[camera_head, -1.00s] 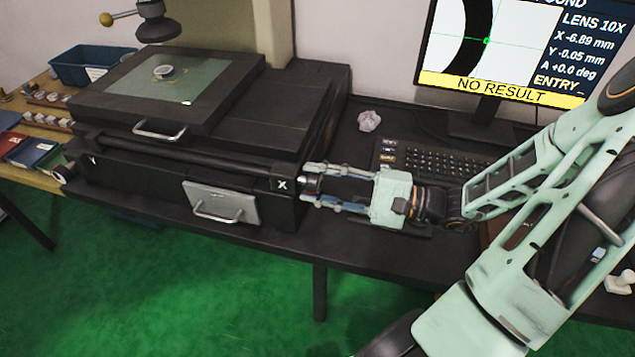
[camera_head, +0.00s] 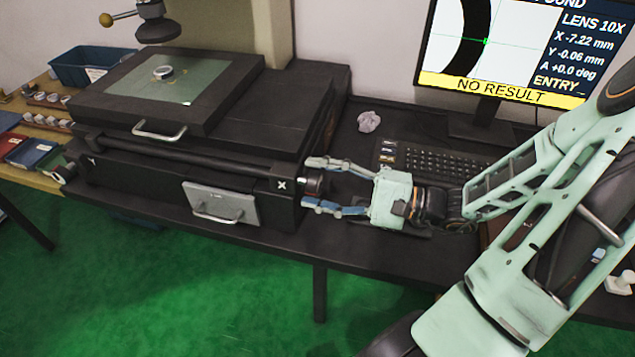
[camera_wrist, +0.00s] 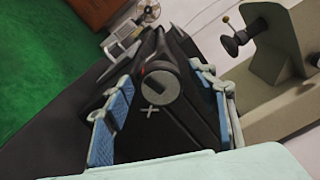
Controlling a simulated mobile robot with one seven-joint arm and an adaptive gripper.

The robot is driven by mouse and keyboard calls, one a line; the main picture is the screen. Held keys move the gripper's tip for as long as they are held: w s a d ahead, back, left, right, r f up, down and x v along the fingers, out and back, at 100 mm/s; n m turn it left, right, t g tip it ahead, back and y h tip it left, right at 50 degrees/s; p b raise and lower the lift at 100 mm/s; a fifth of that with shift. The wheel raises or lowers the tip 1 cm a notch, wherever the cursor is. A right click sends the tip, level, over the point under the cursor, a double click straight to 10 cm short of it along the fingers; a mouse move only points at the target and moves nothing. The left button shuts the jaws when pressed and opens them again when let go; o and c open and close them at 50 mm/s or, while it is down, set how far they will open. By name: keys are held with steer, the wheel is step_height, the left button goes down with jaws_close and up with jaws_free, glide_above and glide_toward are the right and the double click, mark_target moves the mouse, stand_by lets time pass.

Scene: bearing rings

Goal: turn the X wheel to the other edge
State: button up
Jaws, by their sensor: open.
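The X wheel (camera_head: 317,184) is a dark round knob on the right end of the measuring machine, beside a white X mark. In the wrist view the wheel shows as a grey-faced disc (camera_wrist: 160,87) with a dark slot, above the X mark. My gripper (camera_head: 313,184) is open, with one finger on each side of the wheel. In the wrist view its blue-padded fingers (camera_wrist: 160,112) stand apart from the wheel. The bearing ring (camera_head: 162,72) lies on the glass stage (camera_head: 200,80). The monitor (camera_head: 510,50) reads X -7.22 mm, Y -0.06 mm and NO RESULT.
A keyboard (camera_head: 440,163) and a crumpled paper ball (camera_head: 369,121) lie on the dark table right of the machine. A handled grey panel (camera_head: 225,202) is on the machine's front. A blue bin (camera_head: 90,65) and several small trays stand at the left.

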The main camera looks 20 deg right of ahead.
steer(key=v, duration=1.2)
stand_by(0.8)
